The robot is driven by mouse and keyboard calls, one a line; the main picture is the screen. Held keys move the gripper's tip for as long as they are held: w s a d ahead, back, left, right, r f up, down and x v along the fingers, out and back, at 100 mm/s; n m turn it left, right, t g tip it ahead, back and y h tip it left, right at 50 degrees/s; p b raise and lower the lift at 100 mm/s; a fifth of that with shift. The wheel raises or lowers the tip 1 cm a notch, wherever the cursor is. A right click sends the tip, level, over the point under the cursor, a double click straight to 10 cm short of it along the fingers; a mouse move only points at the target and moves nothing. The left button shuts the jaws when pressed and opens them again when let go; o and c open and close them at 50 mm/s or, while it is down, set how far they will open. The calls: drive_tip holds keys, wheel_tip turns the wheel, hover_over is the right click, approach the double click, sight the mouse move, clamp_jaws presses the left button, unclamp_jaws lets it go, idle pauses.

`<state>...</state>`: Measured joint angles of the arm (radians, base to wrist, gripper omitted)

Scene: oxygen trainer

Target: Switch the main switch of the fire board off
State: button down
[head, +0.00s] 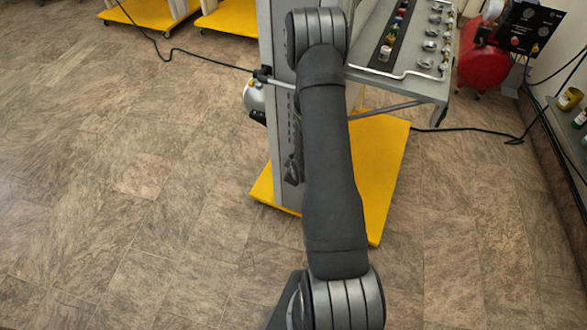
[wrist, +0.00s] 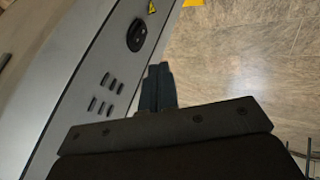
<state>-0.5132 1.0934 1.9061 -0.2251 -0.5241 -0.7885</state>
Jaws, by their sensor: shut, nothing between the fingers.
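The grey cabinet fills the left of the wrist view as a slanted panel (wrist: 75,95); I take it to be the fire board. A black round rotary switch (wrist: 137,35) sits on this panel, near its right edge. Which way its knob is turned is too small to tell. My gripper (wrist: 160,70) is shut and empty, its fingertips just below and right of the switch in the picture and apart from it. In the head view the grey cabinet (head: 280,110) stands partly behind my arm. I cannot make out the switch or my fingers clearly there.
A yellow warning triangle (wrist: 152,8) sits above the switch, and dark vent slots (wrist: 105,92) lie below it. The cabinet stands on a yellow base (head: 385,150). A grey shelf with fittings (head: 425,85) juts out right. A red tank (head: 483,68) stands beyond. Floor left is clear.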

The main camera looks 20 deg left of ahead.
drive_tip(key=s+d+f+n+t+y, duration=0.4)
drive_tip(key=f+n+t+y, duration=0.2)
drive_tip(key=f+n+y, duration=0.1)
drive_tip(key=shift+d+f+n, duration=0.2)
drive_tip(key=shift+f+n, duration=0.5)
drive_tip(key=shift+f, duration=0.6)
drive_tip(key=w+d+x, duration=0.2)
drive_tip(key=x, duration=1.1)
